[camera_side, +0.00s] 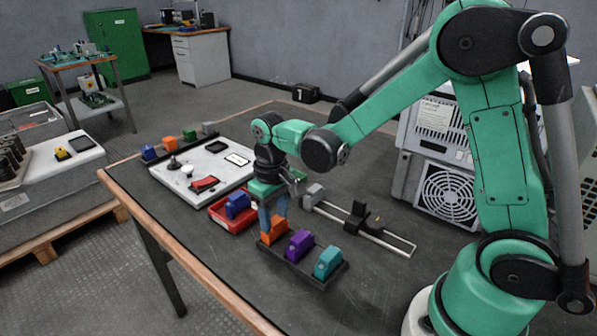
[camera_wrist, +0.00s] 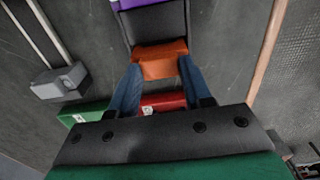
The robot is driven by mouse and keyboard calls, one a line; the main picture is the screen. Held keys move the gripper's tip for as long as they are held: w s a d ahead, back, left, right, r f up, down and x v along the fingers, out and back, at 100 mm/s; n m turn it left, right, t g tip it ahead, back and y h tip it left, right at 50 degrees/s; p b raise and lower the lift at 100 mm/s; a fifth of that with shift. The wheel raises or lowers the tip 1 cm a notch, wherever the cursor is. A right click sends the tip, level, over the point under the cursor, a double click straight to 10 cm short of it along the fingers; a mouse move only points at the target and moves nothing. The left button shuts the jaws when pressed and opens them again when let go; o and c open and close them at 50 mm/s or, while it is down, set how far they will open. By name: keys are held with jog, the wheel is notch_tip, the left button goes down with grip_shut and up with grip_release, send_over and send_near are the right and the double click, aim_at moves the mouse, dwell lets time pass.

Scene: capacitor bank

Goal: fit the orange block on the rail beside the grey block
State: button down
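The orange block (camera_side: 273,231) stands at the left end of a black holder (camera_side: 302,270), in line with a purple block (camera_side: 299,245) and a teal block (camera_side: 328,262). My gripper (camera_side: 273,214) points down at the orange block. In the wrist view, my blue fingers (camera_wrist: 160,75) reach to either side of the orange block (camera_wrist: 160,59); whether they press on it is unclear. The rail (camera_side: 365,233) lies to the right of my gripper. The grey block (camera_side: 313,194) is at its far left end and also shows in the wrist view (camera_wrist: 60,83).
A red bin (camera_side: 226,218) with a blue block (camera_side: 237,205) stands close to the left of my gripper. A dark stop-like part (camera_side: 357,217) sits midway on the rail. A white board (camera_side: 205,168) with small parts lies farther back. The table's right front is clear.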

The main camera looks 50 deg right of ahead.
jog(key=shift+r, duration=0.1)
jog(key=shift+r, duration=3.45)
jog(key=s+d, duration=0.2)
jog(key=d, duration=1)
jog(key=shift+d+f, duration=0.25)
jog(key=shift+f, duration=1.1)
jog(key=shift+d+f, duration=0.25)
jog(key=shift+f, duration=1.05)
jog(key=shift+f, duration=0.35)
jog(key=shift+f, duration=0.25)
jog(key=shift+f, duration=0.5)
